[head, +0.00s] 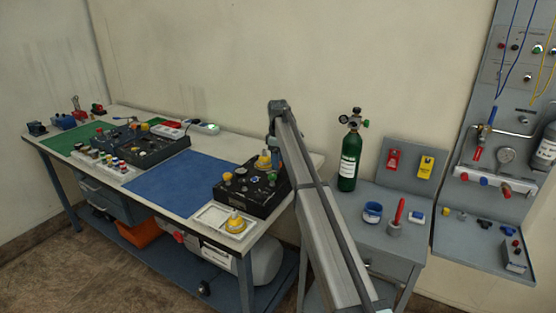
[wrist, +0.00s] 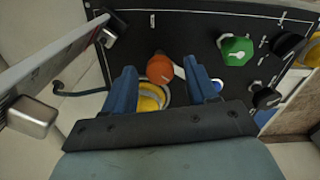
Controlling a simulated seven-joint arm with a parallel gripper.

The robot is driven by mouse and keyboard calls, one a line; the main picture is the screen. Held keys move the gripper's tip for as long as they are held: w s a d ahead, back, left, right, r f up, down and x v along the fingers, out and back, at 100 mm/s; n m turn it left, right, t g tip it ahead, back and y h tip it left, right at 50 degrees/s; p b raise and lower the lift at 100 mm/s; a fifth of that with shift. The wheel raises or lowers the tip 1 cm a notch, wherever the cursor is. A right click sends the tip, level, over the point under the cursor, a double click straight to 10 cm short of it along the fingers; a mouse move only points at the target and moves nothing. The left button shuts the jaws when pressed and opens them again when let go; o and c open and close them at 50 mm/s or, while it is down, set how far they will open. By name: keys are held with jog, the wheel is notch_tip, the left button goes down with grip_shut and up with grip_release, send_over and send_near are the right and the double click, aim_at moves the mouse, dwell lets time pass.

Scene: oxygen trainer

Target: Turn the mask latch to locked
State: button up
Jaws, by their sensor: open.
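My gripper (wrist: 160,68) is open, with its two blue fingers apart above a black control panel (wrist: 190,22). A round orange-red knob (wrist: 160,68) shows between the fingertips, with a yellow ringed part (wrist: 150,98) just below it in the picture. Nothing is visibly held. A pale lever-like piece (wrist: 180,72) lies beside the orange knob, partly hidden by the right finger. I cannot tell which part is the mask latch or how it is turned. In the head view the black panel box (head: 240,192) sits at the bench's right end, partly behind my arm.
A green knob (wrist: 235,50) and black knobs (wrist: 265,97) sit right of the fingers. A grey metal block (wrist: 32,117) is at left. In the head view, a white tray (head: 207,213) with a yellow part stands before the box; the blue mat (head: 180,180) is clear.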

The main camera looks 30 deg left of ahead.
jog(key=c, duration=1.1)
jog(key=shift+o, duration=0.2)
